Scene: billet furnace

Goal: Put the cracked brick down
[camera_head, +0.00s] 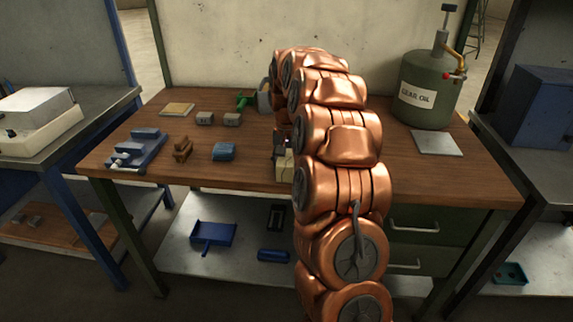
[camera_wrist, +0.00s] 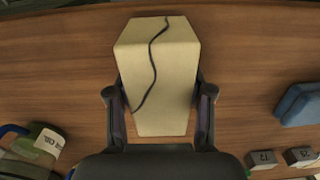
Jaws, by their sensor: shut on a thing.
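The cracked brick (camera_wrist: 158,62) is cream-coloured, with a dark wavy crack line running down its face in the wrist view. My gripper (camera_wrist: 159,92) is shut on it, one finger on each side. In the head view the brick (camera_head: 284,166) shows as a small pale block near the front of the wooden workbench (camera_head: 255,174). My copper-coloured arm hides its right side and much of my gripper. Bench wood lies behind the brick in the wrist view; I cannot tell whether the brick touches it.
A blue block (camera_head: 224,151), a brown wooden piece (camera_head: 182,149), two grey blocks (camera_head: 218,119), a blue fixture (camera_head: 138,148) and a yellowish pad (camera_head: 177,109) lie left. A gear oil can (camera_head: 429,88) and grey plate (camera_head: 438,142) are right. Bench between brick and blue block is clear.

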